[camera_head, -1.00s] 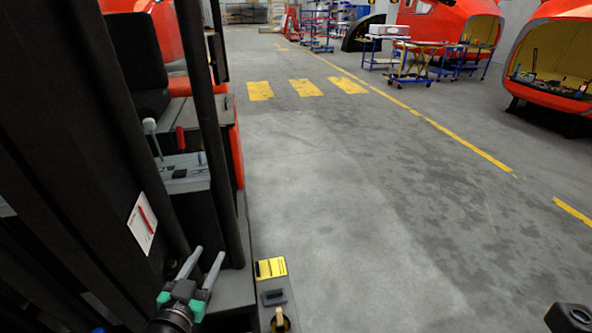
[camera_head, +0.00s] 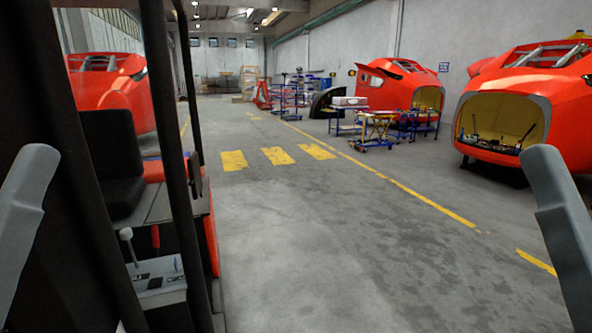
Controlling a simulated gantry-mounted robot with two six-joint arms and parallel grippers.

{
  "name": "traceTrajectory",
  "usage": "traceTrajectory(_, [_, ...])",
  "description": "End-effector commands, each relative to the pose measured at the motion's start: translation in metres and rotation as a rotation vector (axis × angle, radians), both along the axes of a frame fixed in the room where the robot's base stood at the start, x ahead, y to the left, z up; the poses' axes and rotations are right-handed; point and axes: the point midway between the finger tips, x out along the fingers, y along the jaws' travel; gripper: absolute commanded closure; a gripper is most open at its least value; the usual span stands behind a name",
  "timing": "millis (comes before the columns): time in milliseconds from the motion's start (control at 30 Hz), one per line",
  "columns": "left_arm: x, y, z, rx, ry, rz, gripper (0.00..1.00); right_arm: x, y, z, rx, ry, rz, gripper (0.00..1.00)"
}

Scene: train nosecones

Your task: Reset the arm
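My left gripper (camera_head: 27,205) shows at the left edge as one large, close grey finger-like part pointing up. My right gripper (camera_head: 552,205) shows as a similar grey part at the right edge. The rest of each gripper is outside the frame, so I cannot tell whether either is open or shut. I see nothing held at the visible ends.
Close on the left stands a black and red forklift-like vehicle (camera_head: 150,280) with dark uprights. Red train nosecones (camera_head: 570,75) stand along the right, with blue carts (camera_head: 375,130) further back. The grey floor (camera_head: 330,240) in the middle is clear.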

Motion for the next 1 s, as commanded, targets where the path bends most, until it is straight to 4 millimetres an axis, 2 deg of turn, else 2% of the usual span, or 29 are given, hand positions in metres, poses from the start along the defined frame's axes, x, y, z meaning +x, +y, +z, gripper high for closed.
traceTrajectory(33, [0.000,0.000,0.052,0.000,0.000,0.000,0.50,0.000,0.000,0.052,0.000,0.000,0.000,0.28])
traceTrajectory(200, [0.000,0.000,0.134,0.001,0.001,0.001,0.50,0.000,0.000,0.134,0.000,0.000,0.000,0.28])
traceTrajectory(300, [0.001,0.000,0.180,0.001,0.001,0.001,0.50,0.000,0.000,0.180,0.000,0.000,0.000,0.28])
traceTrajectory(400, [0.001,0.000,0.214,0.001,0.002,0.001,0.50,0.000,0.000,0.215,0.000,0.000,0.000,0.28])
traceTrajectory(500, [0.001,0.000,0.234,0.001,0.002,0.001,0.50,0.000,0.000,0.234,0.000,0.000,0.000,0.28])
traceTrajectory(600, [0.001,0.000,0.240,0.001,0.002,0.001,0.50,0.000,0.000,0.240,0.000,0.000,0.000,0.28])
traceTrajectory(767, [0.001,0.000,0.234,0.001,0.002,0.001,0.50,0.000,0.000,0.235,0.000,0.001,0.000,0.28])
traceTrajectory(867, [0.001,0.000,0.220,0.001,0.002,0.001,0.50,0.000,0.000,0.220,0.000,0.001,0.000,0.28])
traceTrajectory(967, [0.001,0.000,0.190,0.001,0.002,0.001,0.50,0.000,0.000,0.190,0.000,0.000,0.000,0.28])
traceTrajectory(1000, [0.001,0.000,0.174,0.001,0.002,0.001,0.50,0.000,0.000,0.174,0.000,0.000,0.000,0.28])
